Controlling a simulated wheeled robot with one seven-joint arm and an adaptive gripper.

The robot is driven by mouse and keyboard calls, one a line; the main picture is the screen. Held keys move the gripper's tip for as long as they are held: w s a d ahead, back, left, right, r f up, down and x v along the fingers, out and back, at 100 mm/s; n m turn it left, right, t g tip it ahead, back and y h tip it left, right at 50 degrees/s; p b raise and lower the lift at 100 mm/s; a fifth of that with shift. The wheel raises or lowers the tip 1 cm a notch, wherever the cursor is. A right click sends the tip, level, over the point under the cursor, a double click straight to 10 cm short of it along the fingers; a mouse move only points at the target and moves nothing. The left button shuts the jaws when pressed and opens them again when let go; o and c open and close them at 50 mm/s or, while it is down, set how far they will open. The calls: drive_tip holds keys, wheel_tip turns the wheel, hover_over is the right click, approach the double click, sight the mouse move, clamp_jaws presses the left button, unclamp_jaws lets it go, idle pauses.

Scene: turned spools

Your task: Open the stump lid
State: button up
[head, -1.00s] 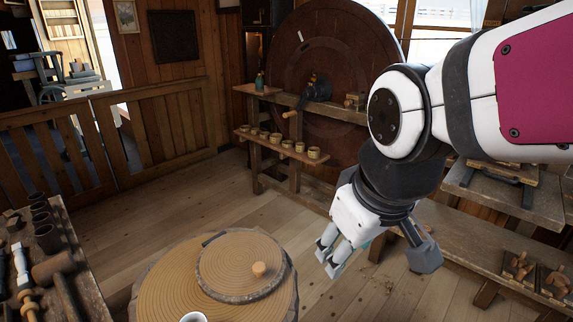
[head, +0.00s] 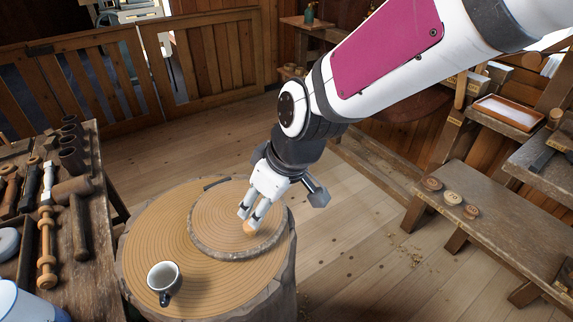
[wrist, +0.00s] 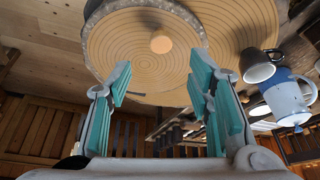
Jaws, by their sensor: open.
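The stump (head: 150,240) stands at the lower middle of the head view, with a ringed wooden top. Its round lid (head: 215,215) with a bark edge lies flat on it, and a small wooden knob (head: 250,229) sits on the lid. The lid (wrist: 120,40) and knob (wrist: 161,44) also show in the wrist view. My gripper (head: 251,220) is open, just above and beside the knob in the head view. In the wrist view its teal-padded fingers (wrist: 160,75) are apart and empty, with the knob beyond and between them.
A low bench (head: 480,200) is at the right.

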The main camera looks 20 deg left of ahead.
drive_tip(key=b+x, duration=0.1)
drive_tip(key=x, duration=0.8)
clamp_jaws()
